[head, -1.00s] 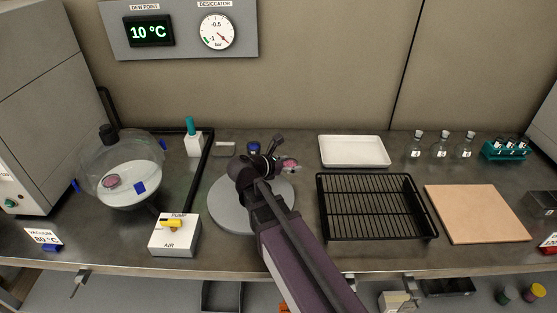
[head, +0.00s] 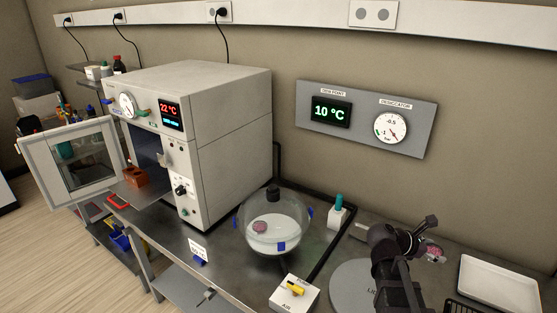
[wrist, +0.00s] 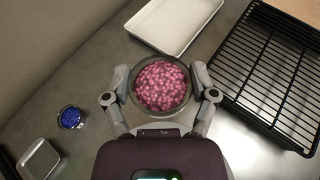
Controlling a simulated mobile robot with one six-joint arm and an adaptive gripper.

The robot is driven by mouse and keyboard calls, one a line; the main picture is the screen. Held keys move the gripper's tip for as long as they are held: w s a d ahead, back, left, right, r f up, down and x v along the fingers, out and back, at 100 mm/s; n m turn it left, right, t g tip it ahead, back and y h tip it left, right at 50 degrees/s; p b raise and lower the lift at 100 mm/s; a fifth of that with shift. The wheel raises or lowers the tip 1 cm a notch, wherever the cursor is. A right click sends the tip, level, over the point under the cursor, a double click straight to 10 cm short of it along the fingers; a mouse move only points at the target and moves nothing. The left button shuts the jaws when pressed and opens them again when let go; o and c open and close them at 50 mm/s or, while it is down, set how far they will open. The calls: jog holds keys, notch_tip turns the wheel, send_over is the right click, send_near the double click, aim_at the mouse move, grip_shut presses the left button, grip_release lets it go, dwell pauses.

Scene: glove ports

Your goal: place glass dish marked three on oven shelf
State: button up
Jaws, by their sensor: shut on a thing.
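My gripper (wrist: 160,72) is shut on a round glass dish (wrist: 161,88) full of pink-purple beads, with a finger on each side. The dish also shows in the head view (head: 434,254), held out over the bench; no number on it can be read. The oven (head: 205,125) stands at the left in the head view, with its windowed door (head: 72,163) swung open. The oven shelf (head: 148,203) shows at the opening, with a reddish-brown block-like thing (head: 134,178) on or above it. The oven display reads 22 °C.
A glass desiccator (head: 272,225) with a pink-filled dish inside stands between oven and gripper. The wrist view shows a white tray (wrist: 172,22), black rack (wrist: 268,75) and blue-filled dish (wrist: 71,118).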

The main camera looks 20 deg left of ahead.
notch_tip(320, 180, up, 22)
jog(key=p, duration=2)
jog(key=shift+f, duration=0.25)
